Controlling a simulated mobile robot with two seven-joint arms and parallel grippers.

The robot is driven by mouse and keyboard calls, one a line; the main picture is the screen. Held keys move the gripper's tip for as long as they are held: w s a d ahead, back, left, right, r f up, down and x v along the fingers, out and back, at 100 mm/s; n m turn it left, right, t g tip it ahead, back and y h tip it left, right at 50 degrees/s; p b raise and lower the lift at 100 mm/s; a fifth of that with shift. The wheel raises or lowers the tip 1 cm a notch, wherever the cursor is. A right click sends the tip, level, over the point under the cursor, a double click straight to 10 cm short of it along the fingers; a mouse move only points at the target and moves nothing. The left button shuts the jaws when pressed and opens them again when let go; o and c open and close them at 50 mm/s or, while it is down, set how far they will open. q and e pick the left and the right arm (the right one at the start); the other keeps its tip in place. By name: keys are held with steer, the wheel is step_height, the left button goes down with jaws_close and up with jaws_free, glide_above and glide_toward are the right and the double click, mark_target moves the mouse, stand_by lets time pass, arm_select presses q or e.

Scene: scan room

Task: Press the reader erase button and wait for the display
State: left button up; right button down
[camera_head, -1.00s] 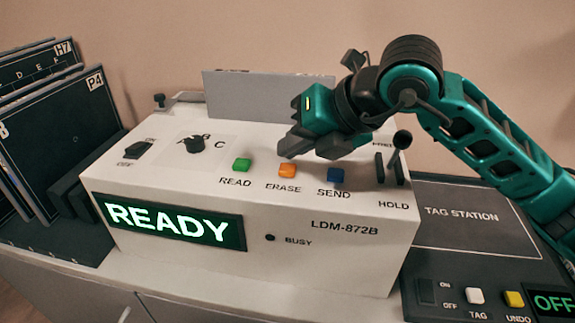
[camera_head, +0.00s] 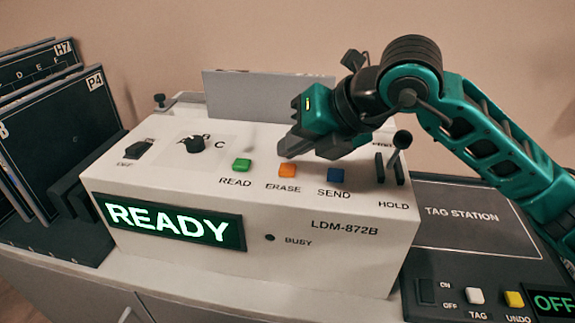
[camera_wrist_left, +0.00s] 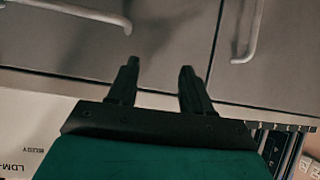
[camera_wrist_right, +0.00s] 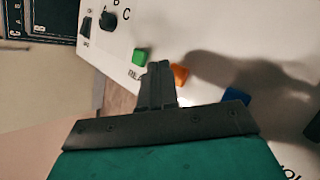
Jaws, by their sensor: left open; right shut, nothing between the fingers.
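The white reader (camera_head: 270,215) stands on the counter, and its display (camera_head: 170,220) reads READY in green-white letters. The orange erase button (camera_head: 287,171) sits between the green read button (camera_head: 242,165) and the blue send button (camera_head: 336,175). My right gripper (camera_head: 284,154) is shut and empty, just behind and above the erase button. In the right wrist view, the shut fingers (camera_wrist_right: 160,68) are beside the orange button (camera_wrist_right: 180,75); contact cannot be told. My left gripper (camera_wrist_left: 157,70) is open and empty in front of cabinet doors, out of the head view.
A dark tag station (camera_head: 465,215) stands right of the reader, its small display showing OFF. Dark plates (camera_head: 60,140) stand in a rack at left. A lever (camera_head: 401,141) rises near my right arm. The busy lamp (camera_head: 270,237) looks dark.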

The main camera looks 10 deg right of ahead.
mark_target(293, 169)
steer(key=shift+f, duration=0.1)
steer(key=shift+f+b, duration=0.35)
steer(key=shift+b, duration=0.25)
steer(key=shift+f+b, duration=0.55)
stand_by(0.6)
stand_by(0.3)
steer(key=shift+r+p, duration=0.6)
steer(key=shift+r, duration=0.4)
steer(key=shift+r+p, duration=0.45)
steer(key=shift+r, duration=0.15)
steer(key=shift+r+p, duration=1.25)
steer(key=shift+r, duration=0.65)
